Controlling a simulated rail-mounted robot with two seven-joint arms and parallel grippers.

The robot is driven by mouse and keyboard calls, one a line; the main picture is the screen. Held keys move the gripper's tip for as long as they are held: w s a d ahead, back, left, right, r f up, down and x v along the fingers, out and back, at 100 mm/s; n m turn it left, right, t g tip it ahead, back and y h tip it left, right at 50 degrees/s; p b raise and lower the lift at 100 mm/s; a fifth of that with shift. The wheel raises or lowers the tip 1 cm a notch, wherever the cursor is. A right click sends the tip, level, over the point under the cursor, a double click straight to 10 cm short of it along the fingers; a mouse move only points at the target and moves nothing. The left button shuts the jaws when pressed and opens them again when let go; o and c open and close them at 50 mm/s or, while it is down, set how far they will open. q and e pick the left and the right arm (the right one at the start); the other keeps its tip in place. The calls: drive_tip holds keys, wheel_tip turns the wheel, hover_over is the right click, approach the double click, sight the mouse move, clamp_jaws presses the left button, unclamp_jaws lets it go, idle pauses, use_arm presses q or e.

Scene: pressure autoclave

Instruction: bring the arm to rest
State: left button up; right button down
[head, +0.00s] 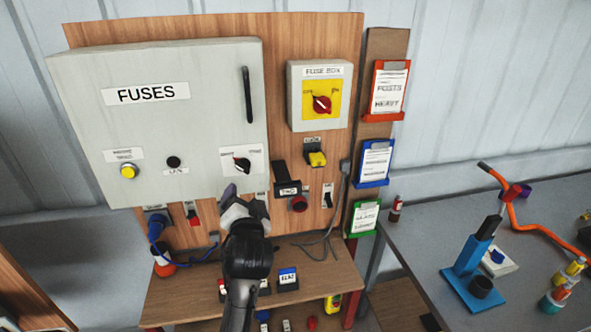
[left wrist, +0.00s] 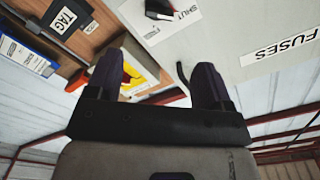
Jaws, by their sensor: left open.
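My left gripper (head: 245,204) is in front of the wooden panel (head: 332,100), just below the lower right part of the grey FUSES cabinet (head: 200,90). Its arm comes up from the bottom of the head view. In the left wrist view, the two dark fingers of the left gripper (left wrist: 156,82) stand wide apart with nothing between them. The cabinet's black rotary switch (head: 241,164) is just above the gripper in the head view. I cannot tell whether the fingers touch anything. My right gripper is not in view.
A fuse box (head: 320,96) with a red knob is to the right. A tagged black fixture (head: 288,186) and a red button (head: 298,204) are close beside the gripper. A wooden shelf (head: 190,296) lies below. A grey workbench (head: 430,245) with tools stands at right.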

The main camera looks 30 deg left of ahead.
use_arm(q)
drive_tip(key=s+d+f+n+g+h, duration=0.1)
drive_tip(key=s+d+f+g+h, duration=0.1)
drive_tip(key=s+d+f+h, duration=0.7)
drive_tip(key=s+d+f+m+g+h, duration=0.15)
drive_tip(key=s+f+g, duration=0.25)
drive_tip(key=s+f, duration=0.9)
drive_tip(key=s+d+f+m+g+h, duration=0.1)
drive_tip(key=s+d+f+g, duration=0.25)
drive_tip(key=s+f, duration=1)
wheel_tip(320, 180, up, 26)
drive_tip(key=s+p, duration=0.2)
drive_tip(key=p, duration=2.2)
drive_tip(key=shift+g, duration=0.45)
drive_tip(key=shift+a+n, duration=0.1)
drive_tip(key=shift+n, duration=0.15)
